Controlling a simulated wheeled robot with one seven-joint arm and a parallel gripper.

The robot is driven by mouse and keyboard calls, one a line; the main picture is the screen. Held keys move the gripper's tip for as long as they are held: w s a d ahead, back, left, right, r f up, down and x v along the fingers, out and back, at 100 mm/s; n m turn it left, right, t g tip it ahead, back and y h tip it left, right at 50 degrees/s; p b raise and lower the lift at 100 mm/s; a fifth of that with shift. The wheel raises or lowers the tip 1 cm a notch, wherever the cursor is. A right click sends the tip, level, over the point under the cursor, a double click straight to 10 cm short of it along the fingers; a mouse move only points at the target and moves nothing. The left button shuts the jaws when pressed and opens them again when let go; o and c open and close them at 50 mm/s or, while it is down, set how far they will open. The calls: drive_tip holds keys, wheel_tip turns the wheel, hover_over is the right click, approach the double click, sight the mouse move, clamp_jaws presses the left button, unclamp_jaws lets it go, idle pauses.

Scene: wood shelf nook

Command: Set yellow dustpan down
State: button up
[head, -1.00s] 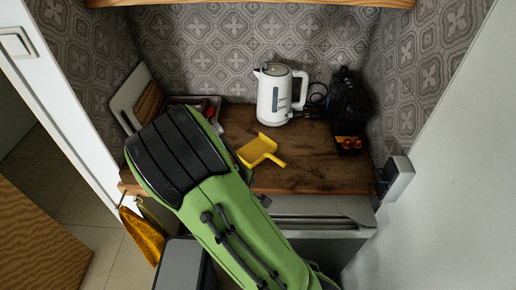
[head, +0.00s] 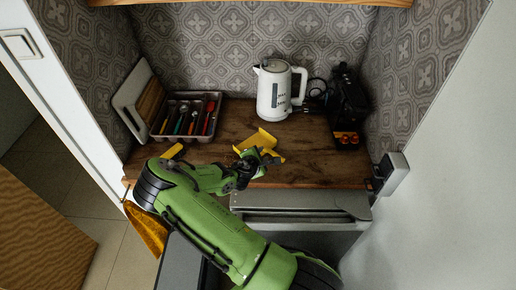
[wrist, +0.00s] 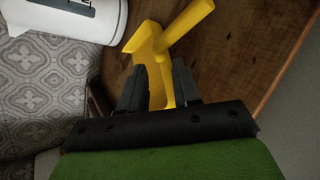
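The yellow dustpan (head: 262,138) sits near the front middle of the wooden counter, in front of the kettle; I cannot tell whether all of it touches the wood. My gripper (head: 258,166) is at its near side and hides part of it. In the wrist view, the dustpan (wrist: 146,40) lies ahead with its handle pointing to the upper right. The two dark fingertips of my gripper (wrist: 159,85) stand on either side of a yellow part. I cannot tell whether they press on it.
The wooden counter (head: 320,160) has bare room right of the dustpan. A white kettle (head: 272,92) stands behind it. A grey cutlery tray (head: 211,133) is at left, a black appliance (head: 347,100) at right. A small yellow thing (head: 172,151) shows beside my arm.

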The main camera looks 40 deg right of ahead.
sight(265, 151)
drive_tip(key=x, duration=0.5)
drive_tip(key=shift+s, duration=0.1)
clamp_jaws()
drive_tip(key=shift+a, duration=0.1)
